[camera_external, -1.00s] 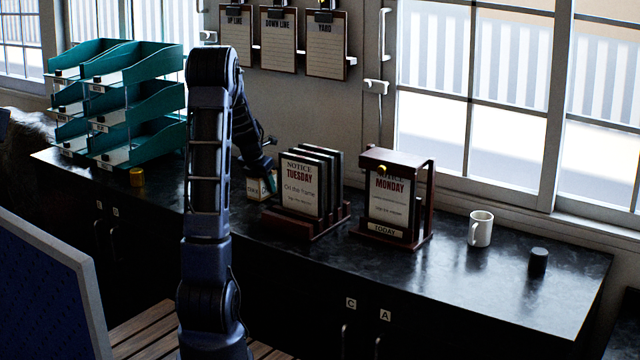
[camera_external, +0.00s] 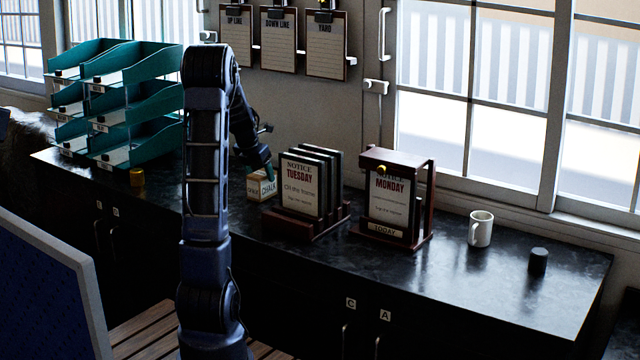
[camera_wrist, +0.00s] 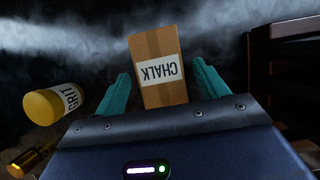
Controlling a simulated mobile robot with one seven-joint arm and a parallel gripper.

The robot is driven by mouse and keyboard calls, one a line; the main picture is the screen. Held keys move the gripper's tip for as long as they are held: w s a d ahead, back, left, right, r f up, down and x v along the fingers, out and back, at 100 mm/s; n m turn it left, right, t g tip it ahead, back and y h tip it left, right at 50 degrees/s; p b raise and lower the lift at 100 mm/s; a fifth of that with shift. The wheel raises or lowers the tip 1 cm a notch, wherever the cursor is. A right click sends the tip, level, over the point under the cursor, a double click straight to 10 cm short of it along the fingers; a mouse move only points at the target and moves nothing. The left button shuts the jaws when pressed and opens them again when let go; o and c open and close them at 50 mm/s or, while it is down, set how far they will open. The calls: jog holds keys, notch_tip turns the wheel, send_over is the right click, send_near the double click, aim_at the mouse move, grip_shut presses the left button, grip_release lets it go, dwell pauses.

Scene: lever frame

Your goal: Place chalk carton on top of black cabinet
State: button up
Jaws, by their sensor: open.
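The chalk carton (camera_external: 262,187) is a small brown box with a white CHALK label. It stands on the black cabinet top (camera_external: 480,280), just left of the notice board rack. In the wrist view the carton (camera_wrist: 158,68) lies ahead of and partly between the two teal fingers of my gripper (camera_wrist: 160,92). The fingers are open, with a gap visible on each side of the carton. In the external view my gripper (camera_external: 258,160) is above the carton, with its far side partly hidden by my arm.
A wooden rack of TUESDAY notices (camera_external: 303,190) stands close right of the carton. Beyond it are a MONDAY holder (camera_external: 392,200), a white mug (camera_external: 480,229) and a dark cylinder (camera_external: 538,261). Teal trays (camera_external: 130,70) stand left. A yellow GRIT container (camera_wrist: 55,102) lies left in the wrist view.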

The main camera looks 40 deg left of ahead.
jog(key=v, duration=0.7)
jog(key=shift+d+r, duration=0.1)
